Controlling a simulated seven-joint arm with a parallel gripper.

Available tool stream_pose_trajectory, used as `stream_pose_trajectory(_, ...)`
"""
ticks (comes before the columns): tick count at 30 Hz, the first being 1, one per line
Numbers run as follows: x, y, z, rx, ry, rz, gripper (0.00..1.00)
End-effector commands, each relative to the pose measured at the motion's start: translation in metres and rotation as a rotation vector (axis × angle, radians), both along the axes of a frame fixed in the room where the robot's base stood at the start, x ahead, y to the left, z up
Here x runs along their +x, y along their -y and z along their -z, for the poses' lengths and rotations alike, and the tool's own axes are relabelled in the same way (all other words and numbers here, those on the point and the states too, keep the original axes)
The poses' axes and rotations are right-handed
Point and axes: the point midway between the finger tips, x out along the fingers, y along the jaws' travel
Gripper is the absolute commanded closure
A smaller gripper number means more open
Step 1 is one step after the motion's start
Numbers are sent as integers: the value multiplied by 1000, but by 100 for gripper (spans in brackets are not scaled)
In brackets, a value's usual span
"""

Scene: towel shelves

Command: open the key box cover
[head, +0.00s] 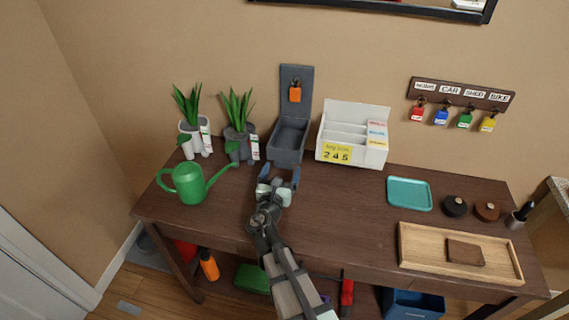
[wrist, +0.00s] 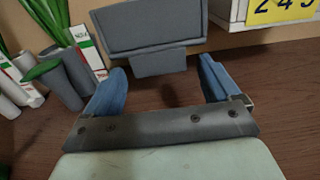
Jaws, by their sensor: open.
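The grey key box (head: 297,76) stands upright against the wall at the back of the table, with an orange key tag (head: 295,94) hanging inside it. Its hollow, tray-like cover (head: 288,139) is swung down toward me and shows its inside, so the box stands open. In the wrist view the cover (wrist: 155,25) is ahead, with a small tab (wrist: 158,62) at its near edge. My gripper (head: 279,178) is just in front of the cover. Its blue fingers (wrist: 160,85) are spread wide, with nothing between them and the tab just beyond, apart from them.
Two potted plants (head: 239,125) and a green watering can (head: 188,183) stand left of the box. A white sorter (head: 344,148) marked 245 stands close on the right. Farther right are a teal tray (head: 409,194) and a wooden tray (head: 412,262). Coloured keys (head: 441,117) hang on the wall.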

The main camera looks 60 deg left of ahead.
Motion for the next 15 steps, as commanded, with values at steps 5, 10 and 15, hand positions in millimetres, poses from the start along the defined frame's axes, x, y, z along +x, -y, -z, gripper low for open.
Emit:
stream_pose_trajectory(5,18,-19,0,0,0,0,11)
stream_pose_trajectory(10,26,-27,0,1,-1,0,11)
stream_pose_trajectory(15,29,-29,0,1,-1,0,11)
